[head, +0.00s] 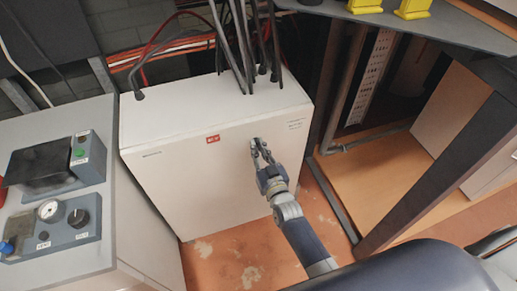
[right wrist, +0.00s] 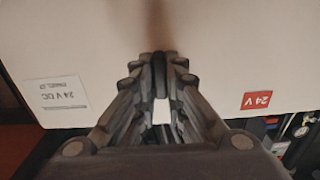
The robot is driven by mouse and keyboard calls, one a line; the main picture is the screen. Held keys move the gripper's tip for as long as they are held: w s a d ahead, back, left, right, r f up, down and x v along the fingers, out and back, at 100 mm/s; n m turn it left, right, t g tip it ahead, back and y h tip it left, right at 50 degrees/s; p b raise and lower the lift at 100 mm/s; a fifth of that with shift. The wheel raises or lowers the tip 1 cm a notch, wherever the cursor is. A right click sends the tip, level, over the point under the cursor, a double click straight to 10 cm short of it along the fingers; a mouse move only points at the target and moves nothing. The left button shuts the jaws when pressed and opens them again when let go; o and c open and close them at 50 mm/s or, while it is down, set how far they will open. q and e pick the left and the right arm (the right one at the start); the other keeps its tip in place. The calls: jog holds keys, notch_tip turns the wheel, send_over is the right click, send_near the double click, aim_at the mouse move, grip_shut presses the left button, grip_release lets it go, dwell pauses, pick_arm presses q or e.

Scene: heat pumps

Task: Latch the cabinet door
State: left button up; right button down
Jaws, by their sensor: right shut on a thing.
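The cabinet is a white box with a pale top (head: 185,105). I see no clear gap around the door in the head view. My right gripper (head: 258,146) is at the upper right of the door front. In the right wrist view its fingertips are shut on a small dark upright latch handle (right wrist: 160,68) on the door face. The fingers hide most of the handle, so its turn is hard to tell. My left gripper is not in view.
Black cables (head: 243,50) run into the cabinet top. A grey console (head: 55,235) with a gauge and knobs stands at the left. A dark slanted post (head: 425,180) and a wooden platform (head: 375,165) are at the right. Reddish worn floor (head: 235,255) lies in front.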

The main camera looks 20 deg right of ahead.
jog(key=c, duration=1.7)
grip_release()
jog(key=shift+o, duration=0.2)
jog(key=s, duration=1.2)
jog(key=shift+d, duration=0.2)
